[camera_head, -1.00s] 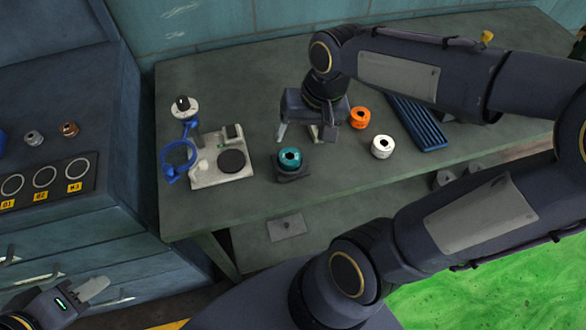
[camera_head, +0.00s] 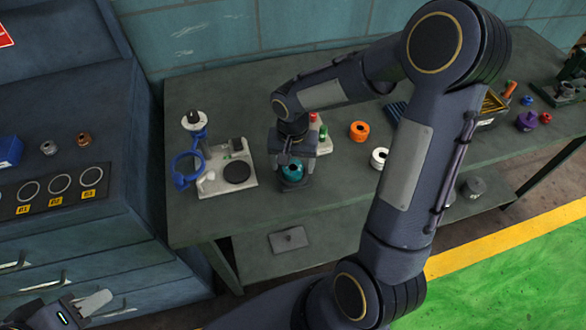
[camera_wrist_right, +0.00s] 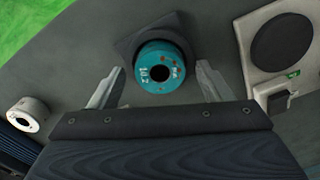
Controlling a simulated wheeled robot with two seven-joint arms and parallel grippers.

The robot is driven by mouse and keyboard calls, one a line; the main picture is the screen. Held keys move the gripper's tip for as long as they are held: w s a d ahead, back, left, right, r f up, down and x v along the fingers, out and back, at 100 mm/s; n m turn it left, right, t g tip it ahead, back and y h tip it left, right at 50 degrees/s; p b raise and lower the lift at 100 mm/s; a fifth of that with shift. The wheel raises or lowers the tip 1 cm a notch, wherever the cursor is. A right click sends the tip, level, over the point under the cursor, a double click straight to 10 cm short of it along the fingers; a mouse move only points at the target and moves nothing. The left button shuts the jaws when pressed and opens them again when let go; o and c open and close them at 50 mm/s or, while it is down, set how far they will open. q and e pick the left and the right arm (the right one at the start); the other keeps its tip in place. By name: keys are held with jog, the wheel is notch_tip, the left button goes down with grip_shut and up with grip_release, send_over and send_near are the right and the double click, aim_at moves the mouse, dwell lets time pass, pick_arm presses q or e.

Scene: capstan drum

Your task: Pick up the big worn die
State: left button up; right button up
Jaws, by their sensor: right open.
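A teal round die (camera_head: 292,169) with a dark centre hole sits on a dark square block on the bench. In the right wrist view the teal die (camera_wrist_right: 163,66) shows white markings and rusty worn spots, on its dark block (camera_wrist_right: 150,30). My right gripper (camera_head: 293,160) is above it, and its open fingers (camera_wrist_right: 158,80) lie to either side of the die, apart from it. An orange die (camera_head: 359,131) and a white die (camera_head: 379,158) stand to the right; the white die also shows in the wrist view (camera_wrist_right: 28,115).
A pale fixture (camera_head: 240,181) with a black disc and blue ring (camera_head: 186,168) stands left of the teal die. A small pale item with red and green knobs (camera_head: 322,140) stands behind my right gripper. A cabinet (camera_head: 70,120) is at left. The bench front (camera_head: 300,205) is clear.

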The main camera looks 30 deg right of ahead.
jog(key=shift+f, duration=0.4)
jog(key=shift+c, duration=0.4)
jog(key=shift+r, duration=0.1)
jog(key=c, duration=1.4)
